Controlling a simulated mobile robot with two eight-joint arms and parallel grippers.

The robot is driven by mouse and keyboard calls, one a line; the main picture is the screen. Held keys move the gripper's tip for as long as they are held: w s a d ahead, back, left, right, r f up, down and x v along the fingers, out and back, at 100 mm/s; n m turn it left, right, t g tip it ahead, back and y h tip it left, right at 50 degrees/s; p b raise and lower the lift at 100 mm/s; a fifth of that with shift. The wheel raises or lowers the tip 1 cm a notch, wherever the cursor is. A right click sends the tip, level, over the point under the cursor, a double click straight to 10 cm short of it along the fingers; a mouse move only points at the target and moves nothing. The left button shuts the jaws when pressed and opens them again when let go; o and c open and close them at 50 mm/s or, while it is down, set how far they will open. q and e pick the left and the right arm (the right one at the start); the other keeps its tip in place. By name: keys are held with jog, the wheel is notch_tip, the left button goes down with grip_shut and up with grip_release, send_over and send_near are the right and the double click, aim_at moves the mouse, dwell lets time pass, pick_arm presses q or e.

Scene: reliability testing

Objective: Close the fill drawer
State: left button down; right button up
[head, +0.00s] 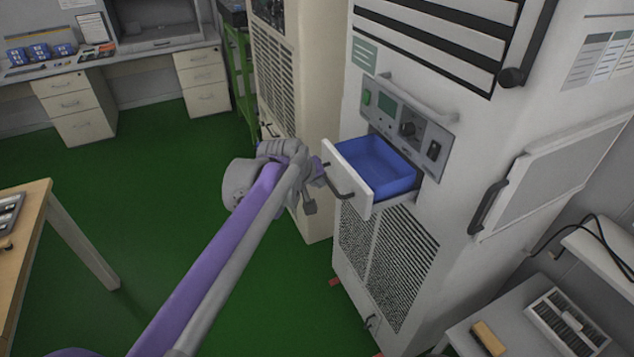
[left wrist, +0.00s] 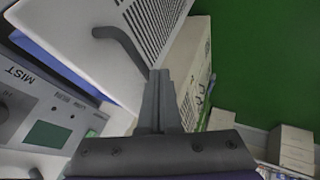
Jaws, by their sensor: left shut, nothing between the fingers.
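The fill drawer (head: 378,167) is pulled out of the white cabinet, with a blue inside and a white front panel (head: 349,180). A dark handle (head: 338,183) is on the front. My left gripper (head: 318,172) is shut and empty, just left of the drawer front near the handle. In the left wrist view, the closed fingers (left wrist: 158,97) are beside the drawer front (left wrist: 75,40) and the end of its handle (left wrist: 122,45). I cannot tell whether they touch it. My right gripper is not in view.
A control panel (head: 407,122) with a bar handle sits above the drawer. A beige cabinet (head: 300,60) stands behind my gripper. A wooden table (head: 32,215) is at the left, and a grey bench (head: 505,335) at the lower right. Green floor is clear in between.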

pick_arm(q)
jog(key=w+d+p, duration=0.1)
jog(key=w+d, duration=0.1)
jog(key=d, duration=0.2)
jog(key=w+d+p, duration=0.2)
jog(key=w+d, duration=0.1)
jog(key=d, duration=0.1)
jog(key=w+d+p, duration=0.1)
jog(key=w+d, duration=0.1)
jog(key=d, duration=0.3)
jog(key=shift+w+d, duration=0.1)
jog(key=shift+w, duration=0.2)
jog(key=shift+d+r, duration=0.1)
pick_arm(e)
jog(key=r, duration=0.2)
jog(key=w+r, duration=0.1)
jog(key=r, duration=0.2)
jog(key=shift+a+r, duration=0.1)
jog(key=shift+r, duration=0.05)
